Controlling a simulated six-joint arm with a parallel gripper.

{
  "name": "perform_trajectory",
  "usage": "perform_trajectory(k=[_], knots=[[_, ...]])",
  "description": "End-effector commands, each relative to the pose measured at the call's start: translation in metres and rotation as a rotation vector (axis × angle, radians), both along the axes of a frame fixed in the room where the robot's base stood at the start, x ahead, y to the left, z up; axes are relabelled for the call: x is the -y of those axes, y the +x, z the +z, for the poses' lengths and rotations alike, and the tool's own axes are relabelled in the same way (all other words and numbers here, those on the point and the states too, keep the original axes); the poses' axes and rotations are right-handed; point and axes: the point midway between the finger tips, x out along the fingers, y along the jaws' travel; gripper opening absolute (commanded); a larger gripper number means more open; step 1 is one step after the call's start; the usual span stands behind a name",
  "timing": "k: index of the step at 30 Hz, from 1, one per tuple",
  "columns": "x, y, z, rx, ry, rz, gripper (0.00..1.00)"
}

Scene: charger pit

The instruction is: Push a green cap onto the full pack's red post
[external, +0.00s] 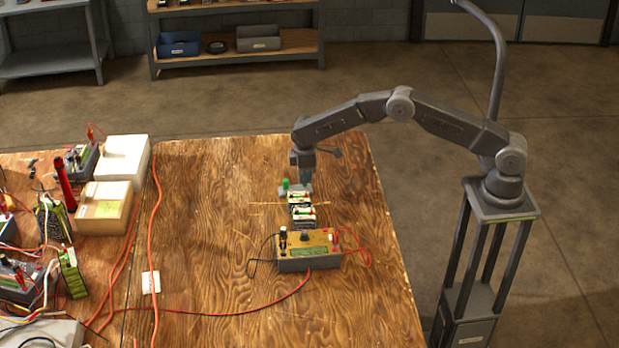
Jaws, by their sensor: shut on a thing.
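My gripper (301,182) points down just behind the row of packs, at the far side of the charger. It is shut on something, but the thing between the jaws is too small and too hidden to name. A small green upright piece (285,184) shows just left of the jaws; I cannot tell whether it is a cap or whether it touches them. Two green-and-white packs, a rear one (298,197) and a front one (304,211), sit in a row. Their posts are too small to make out, so I cannot tell which is full.
The charger box (308,251) with red and black leads stands in front of the packs. A red cable (155,215) runs along the table. The wooden table (368,300) is bare at the front right.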

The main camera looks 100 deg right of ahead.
Motion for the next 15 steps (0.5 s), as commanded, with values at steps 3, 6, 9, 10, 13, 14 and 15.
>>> perform_trajectory(k=[3, 6, 9, 10, 13, 14, 15], knots=[[0.000, 0.000, 0.006, 0.000, 0.000, 0.000, 0.03], [0.000, 0.000, 0.011, 0.000, 0.000, 0.000, 0.03], [0.000, 0.000, 0.016, 0.000, 0.000, 0.000, 0.03], [0.000, 0.000, 0.017, -0.001, 0.000, 0.000, 0.03], [0.000, 0.000, 0.022, -0.001, 0.000, 0.000, 0.03], [0.000, 0.000, 0.023, -0.001, 0.000, 0.000, 0.03], [0.000, 0.000, 0.025, 0.000, 0.000, 0.000, 0.03]])
